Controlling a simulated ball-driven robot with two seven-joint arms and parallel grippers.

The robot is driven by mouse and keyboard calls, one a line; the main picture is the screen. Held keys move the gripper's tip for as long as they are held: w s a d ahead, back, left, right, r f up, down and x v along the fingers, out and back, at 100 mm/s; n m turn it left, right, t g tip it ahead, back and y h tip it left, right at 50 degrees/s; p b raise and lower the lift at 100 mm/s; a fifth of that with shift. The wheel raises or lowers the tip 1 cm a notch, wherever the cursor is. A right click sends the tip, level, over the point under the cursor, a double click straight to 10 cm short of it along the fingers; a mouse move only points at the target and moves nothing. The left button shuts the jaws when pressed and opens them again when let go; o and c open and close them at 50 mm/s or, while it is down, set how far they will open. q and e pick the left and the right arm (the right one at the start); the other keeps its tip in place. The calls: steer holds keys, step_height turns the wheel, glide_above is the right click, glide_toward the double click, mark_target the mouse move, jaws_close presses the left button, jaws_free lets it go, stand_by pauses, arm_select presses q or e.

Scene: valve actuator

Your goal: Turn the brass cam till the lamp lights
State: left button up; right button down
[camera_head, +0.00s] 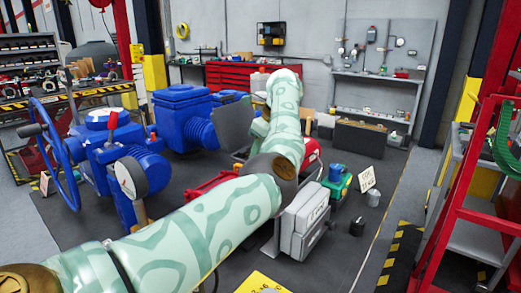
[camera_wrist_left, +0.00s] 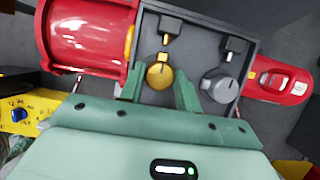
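The brass cam (camera_wrist_left: 160,73) is a round gold knob with a dark pointer mark, on a grey box (camera_wrist_left: 196,35) in the left wrist view. My left gripper (camera_wrist_left: 158,84) has its two green fingers on either side of the cam. The fingers are apart, and a gap to the cam seems to show; contact is unclear. A silver cam (camera_wrist_left: 219,86) sits to the right, outside the fingers. A dark switch (camera_wrist_left: 168,26) with a brass tip is above the brass cam. I cannot identify a lit lamp. In the head view my arm hides the gripper and the cams. My right gripper is not in view.
A red cylinder (camera_wrist_left: 85,32) joins the box on the left, and a red part (camera_wrist_left: 284,82) on the right. A second switch (camera_wrist_left: 235,50) is above the silver cam. Blue valve machinery (camera_head: 105,150) stands left of my arm, and a red rack (camera_head: 455,210) stands right.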

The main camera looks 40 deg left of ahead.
arm_select(q)
steer(key=o, duration=0.4)
steer(key=shift+o, duration=0.2)
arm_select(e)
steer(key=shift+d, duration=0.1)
arm_select(q)
steer(key=p+v, duration=0.8)
steer(key=v, duration=0.8)
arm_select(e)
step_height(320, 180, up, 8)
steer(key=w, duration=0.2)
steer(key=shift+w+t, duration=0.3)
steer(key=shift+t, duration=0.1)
arm_select(q)
steer(key=shift+r, duration=0.15)
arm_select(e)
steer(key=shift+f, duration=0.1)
